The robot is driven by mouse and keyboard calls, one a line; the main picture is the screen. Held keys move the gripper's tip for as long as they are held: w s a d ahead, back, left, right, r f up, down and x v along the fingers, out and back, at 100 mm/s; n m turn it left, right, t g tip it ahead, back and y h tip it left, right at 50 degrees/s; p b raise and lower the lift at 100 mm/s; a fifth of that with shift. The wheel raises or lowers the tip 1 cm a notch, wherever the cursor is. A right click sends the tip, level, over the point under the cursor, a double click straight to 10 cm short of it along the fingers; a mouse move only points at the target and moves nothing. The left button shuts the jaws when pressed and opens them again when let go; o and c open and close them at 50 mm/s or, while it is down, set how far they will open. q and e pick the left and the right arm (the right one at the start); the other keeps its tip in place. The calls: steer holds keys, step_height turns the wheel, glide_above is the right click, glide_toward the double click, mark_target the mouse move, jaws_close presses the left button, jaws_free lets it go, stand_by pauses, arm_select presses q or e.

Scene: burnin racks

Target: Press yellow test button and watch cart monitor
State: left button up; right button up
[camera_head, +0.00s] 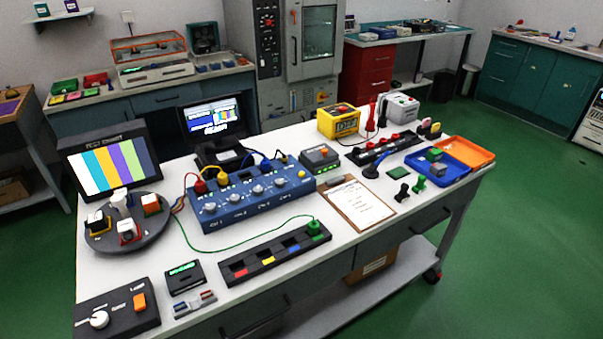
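A yellow box (325,127) with a dark label and a reddish button on top (343,107) stands at the back of the white cart. I cannot tell which of these is the yellow test button. A monitor (110,162) at the cart's left end shows vertical colour bars. Neither of my grippers is in view.
A blue unit with knobs and cables (250,198), a round turntable (135,238), a dark strip with coloured tabs (275,255), a clipboard (357,205) and blue and orange trays (465,150) crowd the cart top (410,210). Green floor (530,240) is free at right.

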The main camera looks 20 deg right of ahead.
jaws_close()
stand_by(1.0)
